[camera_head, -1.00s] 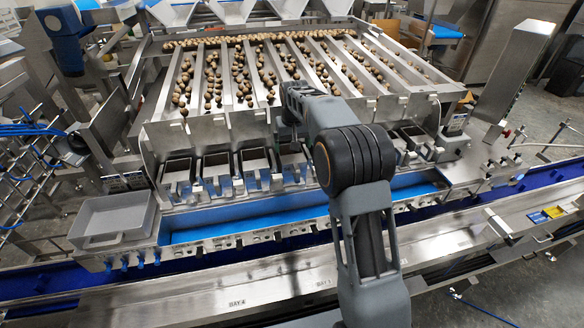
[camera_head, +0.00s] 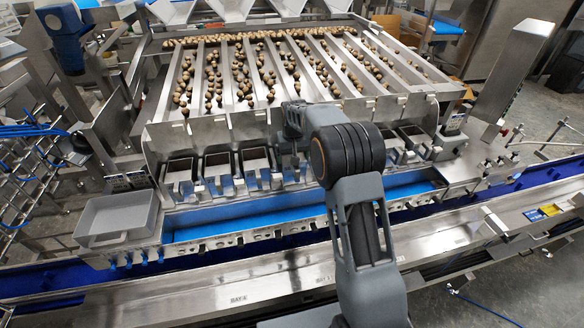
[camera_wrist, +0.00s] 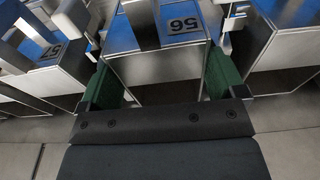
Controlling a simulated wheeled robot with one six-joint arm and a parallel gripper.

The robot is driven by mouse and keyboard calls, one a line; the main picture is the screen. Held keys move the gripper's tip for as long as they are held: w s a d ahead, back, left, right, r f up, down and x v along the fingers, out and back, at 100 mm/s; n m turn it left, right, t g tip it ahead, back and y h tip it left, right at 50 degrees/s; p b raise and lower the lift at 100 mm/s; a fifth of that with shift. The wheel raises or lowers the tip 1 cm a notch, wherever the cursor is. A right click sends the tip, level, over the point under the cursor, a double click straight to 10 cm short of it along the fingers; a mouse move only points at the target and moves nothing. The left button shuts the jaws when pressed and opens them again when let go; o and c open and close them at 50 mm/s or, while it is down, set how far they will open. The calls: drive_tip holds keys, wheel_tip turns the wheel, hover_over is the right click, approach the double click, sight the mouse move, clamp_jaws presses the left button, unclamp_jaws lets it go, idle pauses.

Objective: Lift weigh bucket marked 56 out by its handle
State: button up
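The weigh bucket marked 56 (camera_wrist: 155,72) fills the upper middle of the wrist view. Its label (camera_wrist: 184,25) shows upside down on a blue-tinted face, beside a metal strip. My gripper (camera_wrist: 163,62) is open, with one green-padded finger to each side of this bucket's front. I cannot tell whether the pads touch it. The view does not make clear which part is the handle. In the head view my wrist (camera_head: 293,122) hangs over the bucket row, and my arm hides part of that row.
A bucket marked 57 (camera_wrist: 40,55) stands close on the left in the wrist view, and another metal bucket (camera_wrist: 285,60) on the right. In the head view, a grey tray (camera_head: 118,218) sits at the left end, and a blue belt (camera_head: 245,218) runs below the buckets.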

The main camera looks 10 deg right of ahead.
drive_tip(key=c, duration=0.9)
drive_tip(key=shift+o, duration=0.2)
drive_tip(key=shift+r, duration=0.2)
drive_tip(key=shift+r+b, duration=0.5)
drive_tip(key=shift+r, duration=0.1)
drive_tip(key=shift+s+r+b, duration=0.15)
drive_tip(key=shift+r+b, duration=0.4)
drive_tip(key=shift+r, duration=0.4)
drive_tip(key=s+b, duration=0.6)
drive_tip(key=s, duration=1.1)
drive_tip(key=shift+s, duration=0.35)
drive_tip(key=s+b, duration=0.2)
drive_tip(key=s, duration=1.3)
